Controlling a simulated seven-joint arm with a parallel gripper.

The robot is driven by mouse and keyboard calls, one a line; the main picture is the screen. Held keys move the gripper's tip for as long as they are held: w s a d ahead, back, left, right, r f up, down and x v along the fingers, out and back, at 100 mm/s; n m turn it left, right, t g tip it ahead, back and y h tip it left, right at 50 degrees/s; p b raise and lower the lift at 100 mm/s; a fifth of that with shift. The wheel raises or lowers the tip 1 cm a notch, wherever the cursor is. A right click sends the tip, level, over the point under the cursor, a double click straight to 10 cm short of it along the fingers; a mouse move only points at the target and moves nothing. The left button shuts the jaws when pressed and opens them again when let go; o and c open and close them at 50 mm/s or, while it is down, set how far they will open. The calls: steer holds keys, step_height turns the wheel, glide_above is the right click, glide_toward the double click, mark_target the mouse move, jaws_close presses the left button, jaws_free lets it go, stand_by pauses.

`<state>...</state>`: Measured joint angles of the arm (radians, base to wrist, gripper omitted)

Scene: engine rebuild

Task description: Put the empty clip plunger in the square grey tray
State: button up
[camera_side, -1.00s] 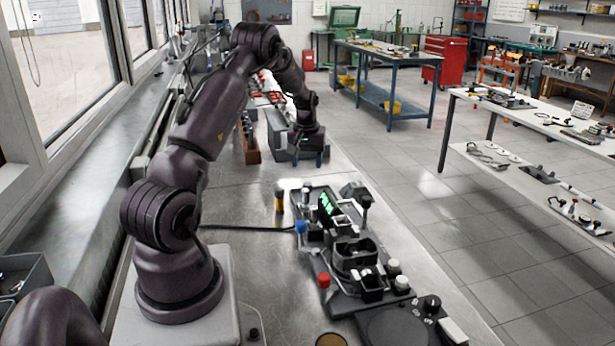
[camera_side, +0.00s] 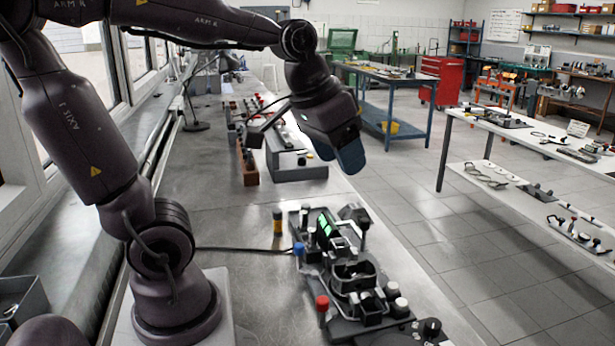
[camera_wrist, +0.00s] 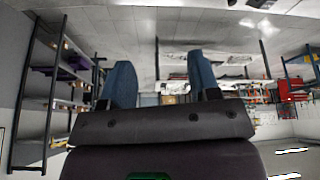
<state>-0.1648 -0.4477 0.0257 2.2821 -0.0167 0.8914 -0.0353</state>
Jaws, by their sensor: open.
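My gripper (camera_side: 348,155) is raised in the air over the far right edge of the bench, tilted downward in the side view. Its two blue fingers stand apart with nothing between them in the wrist view (camera_wrist: 161,82). A grey open tray (camera_side: 38,292) with square corners sits at the lower left edge of the side view, with small things inside that are too small to name. I cannot pick out the empty clip plunger in either view. The wrist view looks out into the room and shows none of the bench parts.
A fixture (camera_side: 352,270) with a green-lit display (camera_side: 325,228) stands on the bench, with red and blue knobs beside it. A grey box (camera_side: 297,172) and a brown rack (camera_side: 249,168) lie farther back. The bench between is clear.

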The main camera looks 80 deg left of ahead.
steer(key=s+d+f+m, duration=0.1)
steer(key=s+d+m, duration=0.1)
steer(key=s+d, duration=0.2)
steer(key=shift+s+d+f+m+t+h, duration=0.2)
steer(key=shift+s+d+m+t+h, duration=0.15)
steer(key=shift+s, duration=0.65)
